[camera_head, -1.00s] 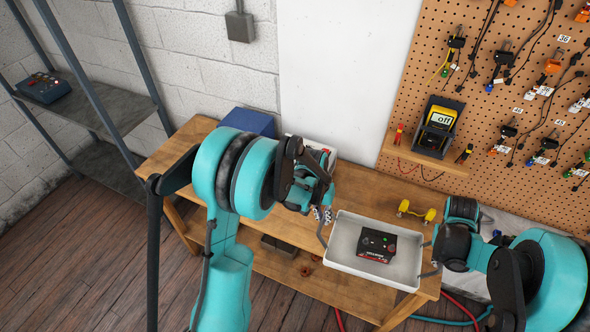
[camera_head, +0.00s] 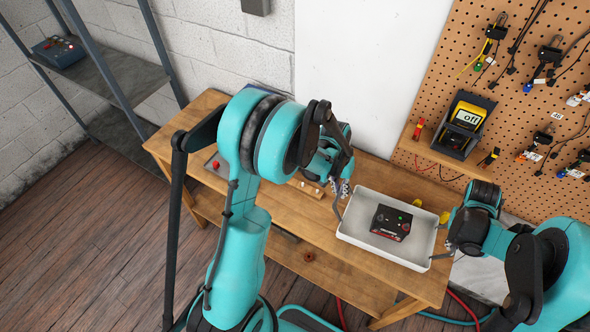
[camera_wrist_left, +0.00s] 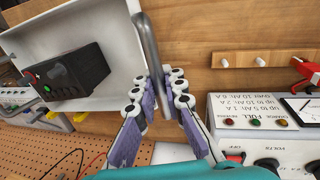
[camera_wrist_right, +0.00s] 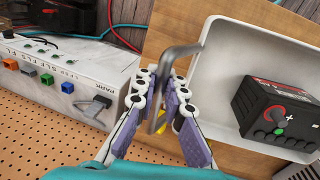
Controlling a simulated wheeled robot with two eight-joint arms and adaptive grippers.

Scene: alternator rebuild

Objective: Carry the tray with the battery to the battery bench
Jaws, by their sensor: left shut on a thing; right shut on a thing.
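The tray (camera_head: 380,253) is a white, shallow, rectangular pan with a bent metal handle at each end. It is over the right part of the wooden bench; the gap beneath it is hard to judge. My left gripper (camera_head: 342,190) is shut on the left handle (camera_wrist_left: 150,45). My right gripper (camera_head: 452,245) is shut on the right handle (camera_wrist_right: 178,55). The battery also shows in the left wrist view (camera_wrist_left: 68,75) and in the right wrist view (camera_wrist_right: 278,108).
The wooden bench (camera_head: 300,225) stands against the wall. A pegboard with cables and a yellow meter (camera_head: 466,116) is at right. A metal shelf (camera_head: 110,82) stands at left. Wooden floor is open at lower left.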

